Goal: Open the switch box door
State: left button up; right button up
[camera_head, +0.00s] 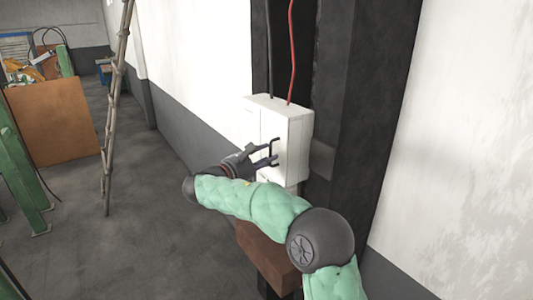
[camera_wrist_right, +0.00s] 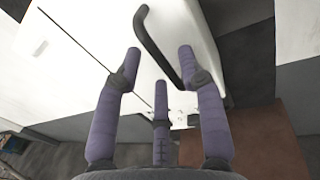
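The white switch box (camera_head: 291,128) is mounted on the dark column, and its door looks shut. A black bar handle (camera_head: 277,143) stands out from the door. My right gripper (camera_head: 270,154) is at the handle with its purple fingers spread. In the right wrist view, the handle (camera_wrist_right: 152,42) runs between the spread fingertips of the gripper (camera_wrist_right: 159,54). It passes close to the right finger, and I cannot tell whether they touch. The third finger is below. A dark seam shows on the white box (camera_wrist_right: 85,22). My left gripper is not in view.
A black cable (camera_head: 269,50) and a red cable (camera_head: 291,50) enter the box from above. A brown block (camera_head: 262,252) stands below it. A ladder (camera_head: 115,110) leans at the left, near a brown panel (camera_head: 55,122). The floor (camera_head: 130,240) left of my arm is clear.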

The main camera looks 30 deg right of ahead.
jog(key=shift+w+d, duration=0.1)
jog(key=shift+d, duration=0.4)
grip_shut()
jog(key=shift+a, duration=0.15)
